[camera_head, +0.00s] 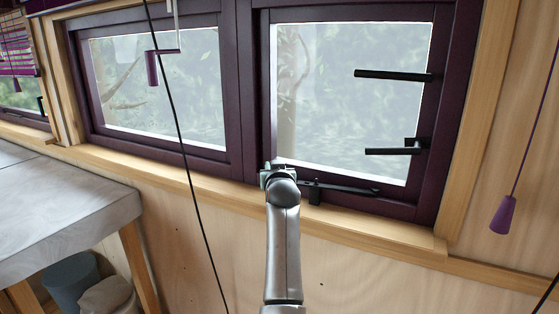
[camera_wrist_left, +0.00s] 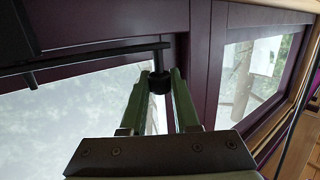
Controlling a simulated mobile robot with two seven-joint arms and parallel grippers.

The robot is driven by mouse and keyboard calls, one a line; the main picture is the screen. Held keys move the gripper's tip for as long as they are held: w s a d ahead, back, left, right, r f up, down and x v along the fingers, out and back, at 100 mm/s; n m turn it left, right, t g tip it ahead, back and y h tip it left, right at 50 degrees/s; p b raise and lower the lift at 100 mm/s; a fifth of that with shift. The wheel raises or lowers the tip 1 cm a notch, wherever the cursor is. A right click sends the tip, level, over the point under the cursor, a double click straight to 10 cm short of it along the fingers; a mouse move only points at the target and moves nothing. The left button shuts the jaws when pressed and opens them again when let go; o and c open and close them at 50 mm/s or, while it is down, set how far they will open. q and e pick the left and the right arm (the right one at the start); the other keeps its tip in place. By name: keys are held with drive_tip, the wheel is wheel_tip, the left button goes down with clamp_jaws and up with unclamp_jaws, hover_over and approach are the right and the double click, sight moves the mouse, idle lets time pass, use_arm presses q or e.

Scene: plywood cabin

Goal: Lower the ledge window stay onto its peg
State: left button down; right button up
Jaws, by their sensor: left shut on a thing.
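The window stay (camera_head: 345,188) is a thin black bar lying low along the bottom of the right window's purple frame. In the left wrist view the stay (camera_wrist_left: 95,55) runs in from the left, and a short black knob (camera_wrist_left: 160,82) hangs at its end. My left gripper (camera_head: 273,172) is at the stay's left end in the head view. In the wrist view my left gripper (camera_wrist_left: 160,80) has its two greenish fingers closed around the knob. A small dark block (camera_head: 315,193) stands by the bar; I cannot tell whether it is the peg. My right gripper is not in view.
Two black handles (camera_head: 393,75) (camera_head: 397,150) stick out from the right window. The wooden sill (camera_head: 370,235) runs below. A black cord (camera_head: 185,150) hangs left of my arm. A purple pull (camera_head: 503,215) hangs at the right, and a grey table (camera_head: 60,205) stands at the left.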

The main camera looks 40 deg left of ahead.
use_arm(q)
drive_tip(key=shift+f, duration=0.3)
drive_tip(key=c, duration=0.6)
unclamp_jaws()
drive_tip(key=shift+c, duration=0.2)
drive_tip(key=shift+r, duration=0.1)
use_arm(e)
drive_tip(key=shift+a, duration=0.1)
